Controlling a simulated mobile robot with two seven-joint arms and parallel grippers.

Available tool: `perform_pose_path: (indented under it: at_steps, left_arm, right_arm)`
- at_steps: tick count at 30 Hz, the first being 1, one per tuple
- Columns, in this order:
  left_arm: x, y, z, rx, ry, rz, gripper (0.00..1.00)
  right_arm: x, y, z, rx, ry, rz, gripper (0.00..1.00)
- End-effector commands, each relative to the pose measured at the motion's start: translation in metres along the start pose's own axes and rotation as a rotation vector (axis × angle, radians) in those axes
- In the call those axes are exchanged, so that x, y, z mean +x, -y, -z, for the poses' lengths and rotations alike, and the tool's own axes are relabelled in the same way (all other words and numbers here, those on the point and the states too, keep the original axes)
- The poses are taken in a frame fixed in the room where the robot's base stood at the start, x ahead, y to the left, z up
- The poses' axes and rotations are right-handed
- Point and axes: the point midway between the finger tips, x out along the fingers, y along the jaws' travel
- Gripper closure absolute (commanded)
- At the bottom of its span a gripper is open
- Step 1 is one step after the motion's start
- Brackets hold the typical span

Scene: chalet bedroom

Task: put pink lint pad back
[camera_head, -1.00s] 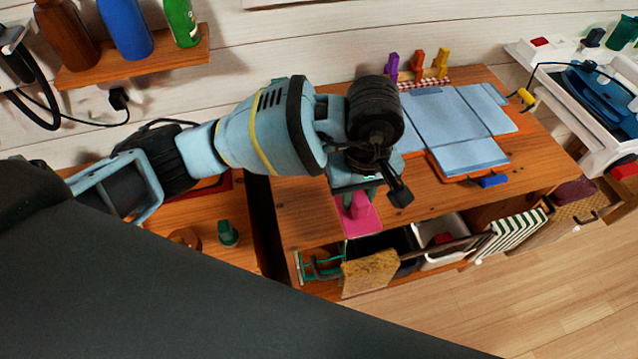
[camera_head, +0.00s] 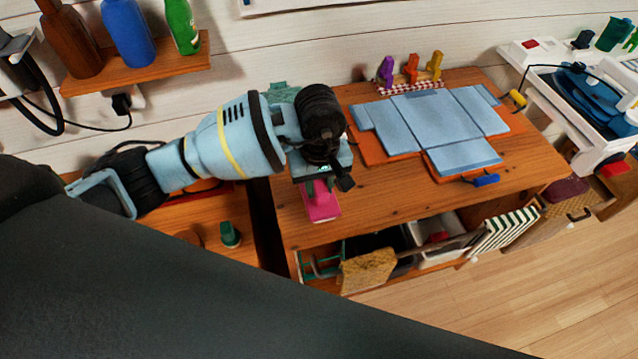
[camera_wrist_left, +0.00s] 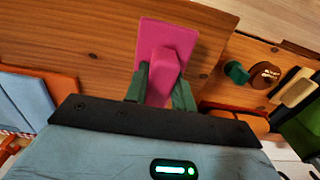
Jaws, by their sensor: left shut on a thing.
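The pink lint pad (camera_head: 322,207) is a flat magenta plate with a raised grip. My left gripper (camera_head: 318,185) is shut on that grip, at the left end of the wooden table (camera_head: 390,212). In the left wrist view the pink lint pad (camera_wrist_left: 178,40) shows between the two green fingers (camera_wrist_left: 160,85), its plate reaching out past them over the wood. I cannot tell whether the plate touches the tabletop or is just above it. My right gripper is not in view.
A green-capped item (camera_head: 229,234) stands on the lower surface to the left, past a dark gap.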

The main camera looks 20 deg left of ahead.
Motion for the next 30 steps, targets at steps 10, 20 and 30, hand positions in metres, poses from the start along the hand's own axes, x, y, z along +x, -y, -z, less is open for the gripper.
perform_pose_path:
  at_steps: [10,20,30]
  left_arm:
    - [0.003,0.000,0.000,0.000,-0.001,-0.001,0.96]
    - [0.005,0.000,0.000,0.000,-0.001,-0.001,0.53]
    - [-0.005,-0.001,0.001,0.000,-0.003,-0.003,0.53]
  right_arm:
    - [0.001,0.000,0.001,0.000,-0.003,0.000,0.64]
    - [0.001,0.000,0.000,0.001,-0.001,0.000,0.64]
    - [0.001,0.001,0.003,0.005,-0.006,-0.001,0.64]
